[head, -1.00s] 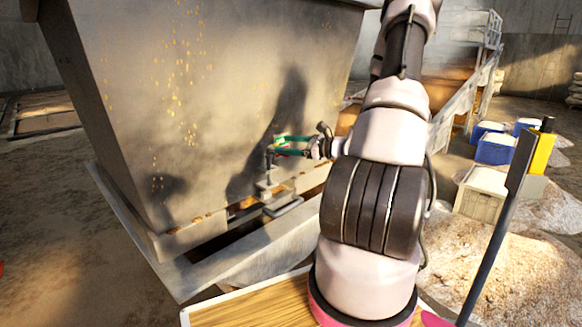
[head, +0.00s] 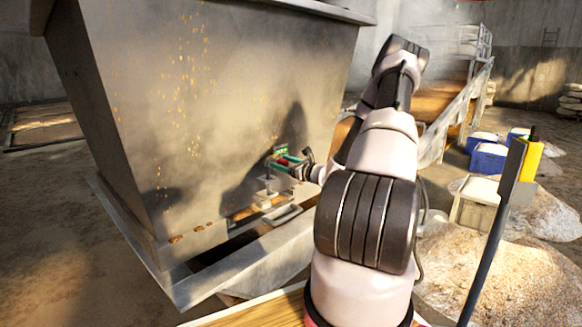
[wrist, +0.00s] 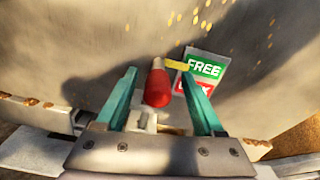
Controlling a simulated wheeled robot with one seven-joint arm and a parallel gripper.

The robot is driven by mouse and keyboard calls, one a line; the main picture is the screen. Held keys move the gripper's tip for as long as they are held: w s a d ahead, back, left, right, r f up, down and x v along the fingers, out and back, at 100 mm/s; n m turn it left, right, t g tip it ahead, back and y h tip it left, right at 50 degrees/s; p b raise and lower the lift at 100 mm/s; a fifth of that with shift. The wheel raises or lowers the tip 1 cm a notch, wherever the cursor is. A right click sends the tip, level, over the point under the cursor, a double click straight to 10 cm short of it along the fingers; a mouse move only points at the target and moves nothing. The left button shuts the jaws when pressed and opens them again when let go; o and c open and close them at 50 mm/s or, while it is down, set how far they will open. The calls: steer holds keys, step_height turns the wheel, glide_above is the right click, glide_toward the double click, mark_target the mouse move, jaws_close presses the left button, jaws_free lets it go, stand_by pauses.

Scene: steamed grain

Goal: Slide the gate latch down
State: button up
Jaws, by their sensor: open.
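The gate latch has a red knob (wrist: 157,87) with a yellow pointer (wrist: 177,65), seen in the wrist view. The pointer reaches the edge of a sign (wrist: 205,68) beside the green FREE field; a red field lies below it, partly hidden by a finger. My gripper (wrist: 160,76) is open, with one teal finger on each side of the knob. Contact cannot be told. In the head view my gripper (head: 289,162) is at the hopper's front wall, just above a grey bracket (head: 268,187); the knob is hard to make out there.
The large metal hopper (head: 215,95) fills the left, with a ledge (head: 200,285) along its base. A sloped conveyor (head: 462,105), blue crates (head: 488,158), a pale crate (head: 475,205) and grain heaps (head: 520,280) stand to the right. Open floor lies at far left.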

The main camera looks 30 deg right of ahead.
steer(key=shift+w+a, duration=0.2)
steer(key=shift+w, duration=0.45)
jaws_close()
stand_by(1.0)
steer(key=shift+f, duration=2)
jaws_free()
